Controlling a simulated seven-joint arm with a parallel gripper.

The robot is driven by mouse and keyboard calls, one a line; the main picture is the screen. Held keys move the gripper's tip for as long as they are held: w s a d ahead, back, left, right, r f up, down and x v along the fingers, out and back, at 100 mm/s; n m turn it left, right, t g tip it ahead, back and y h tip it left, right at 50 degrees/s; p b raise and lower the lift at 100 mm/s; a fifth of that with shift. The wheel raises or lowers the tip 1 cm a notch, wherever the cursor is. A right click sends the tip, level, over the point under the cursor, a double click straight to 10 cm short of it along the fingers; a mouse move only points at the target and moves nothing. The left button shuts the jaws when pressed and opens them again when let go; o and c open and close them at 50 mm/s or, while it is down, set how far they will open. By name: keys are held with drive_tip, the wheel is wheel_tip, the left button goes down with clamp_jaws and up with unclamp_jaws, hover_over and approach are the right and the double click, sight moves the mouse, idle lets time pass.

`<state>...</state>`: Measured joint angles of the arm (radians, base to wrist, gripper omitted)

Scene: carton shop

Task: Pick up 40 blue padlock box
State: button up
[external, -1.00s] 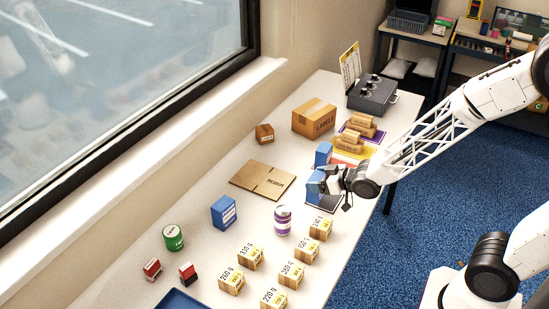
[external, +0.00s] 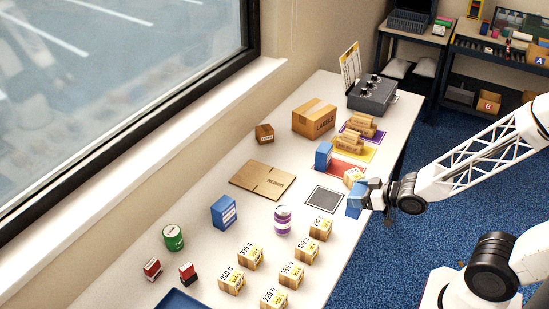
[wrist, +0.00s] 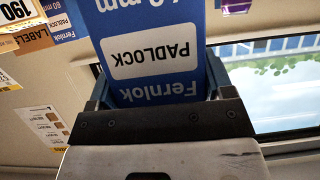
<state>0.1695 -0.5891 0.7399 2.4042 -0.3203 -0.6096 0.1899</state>
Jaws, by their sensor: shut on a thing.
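My gripper (external: 367,196) is shut on a blue padlock box (external: 354,204), held near the right edge of the table. The wrist view shows the held box (wrist: 152,45) between the two fingers, with a white label reading "PADLOCK" and "Fernlok" upside down. Its size marking is partly cut off at the top of that view. A second blue box (external: 323,155) stands at the red mat, and a third blue box (external: 224,212) stands at mid-table on the left.
A dark square pad (external: 324,199) lies bare beside a small carton (external: 353,177). A purple-and-white can (external: 282,220) and several weight-marked cartons (external: 307,249) stand nearer the front. A brown LABELS box (external: 314,118) and a grey case (external: 371,95) are at the back.

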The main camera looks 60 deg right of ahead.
drive_tip(key=shift+s+a, duration=0.1)
drive_tip(key=shift+s, duration=0.7)
drive_tip(key=shift+w+r, duration=0.1)
